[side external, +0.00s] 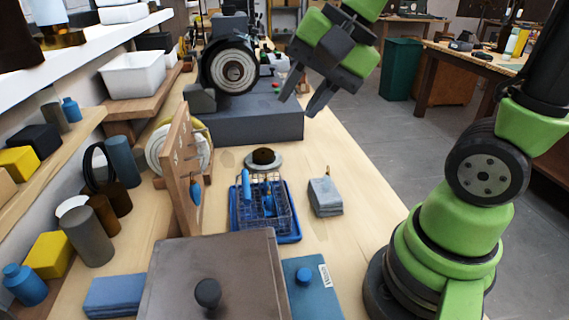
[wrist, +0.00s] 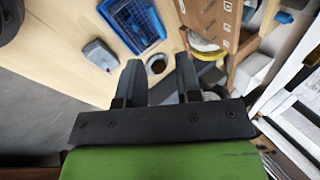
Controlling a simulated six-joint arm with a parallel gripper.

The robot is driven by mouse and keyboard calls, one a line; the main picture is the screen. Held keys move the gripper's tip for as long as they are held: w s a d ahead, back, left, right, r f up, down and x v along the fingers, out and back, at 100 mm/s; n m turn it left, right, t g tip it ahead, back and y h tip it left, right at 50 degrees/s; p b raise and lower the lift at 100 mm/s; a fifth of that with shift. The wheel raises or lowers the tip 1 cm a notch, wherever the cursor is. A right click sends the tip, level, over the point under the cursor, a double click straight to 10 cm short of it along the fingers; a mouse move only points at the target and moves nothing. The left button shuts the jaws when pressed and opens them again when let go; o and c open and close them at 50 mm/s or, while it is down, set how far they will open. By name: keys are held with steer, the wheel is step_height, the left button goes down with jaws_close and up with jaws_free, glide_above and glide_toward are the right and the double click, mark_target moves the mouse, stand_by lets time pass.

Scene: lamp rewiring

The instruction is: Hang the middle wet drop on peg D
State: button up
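My gripper (side external: 299,106) is open and empty, raised above the bench near the grey machine. Its two fingers also show apart in the wrist view (wrist: 158,68). A blue wire basket (side external: 284,212) stands on a blue tray. At least two blue drops stand in it, one at the left (side external: 246,184) and one nearer the middle (side external: 268,202); the wires partly hide them. I cannot tell which is the middle one. A wooden peg board (side external: 180,165) stands left of the basket. One blue drop (side external: 195,191) hangs on its basket-facing side. The peg letters are too small to read surely.
A round dish with a dark centre (side external: 263,158) sits behind the basket. A grey block (side external: 325,197) lies to its right. A large brown lidded box (side external: 215,280) stands in front. The grey machine (side external: 245,120) is at the back.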

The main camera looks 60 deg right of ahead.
steer(key=shift+w+d+f+m+g, duration=0.45)
steer(key=shift+w+d+f+m, duration=0.8)
steer(key=shift+f+m, duration=2.1)
steer(key=shift+w+d+f+m+g, duration=0.5)
steer(key=shift+w+f+m, duration=1.3)
steer(key=shift+f, duration=3.05)
steer(key=shift+w+d+f+m+g, duration=0.35)
steer(key=shift+w+d+f+m, duration=0.6)
steer(key=shift+w+f+m, duration=2.15)
steer(key=s+f, duration=0.1)
steer(key=s+f+n, duration=0.1)
steer(key=s, duration=0.1)
steer(key=c, duration=0.3)
steer(key=shift+r, duration=3.8)
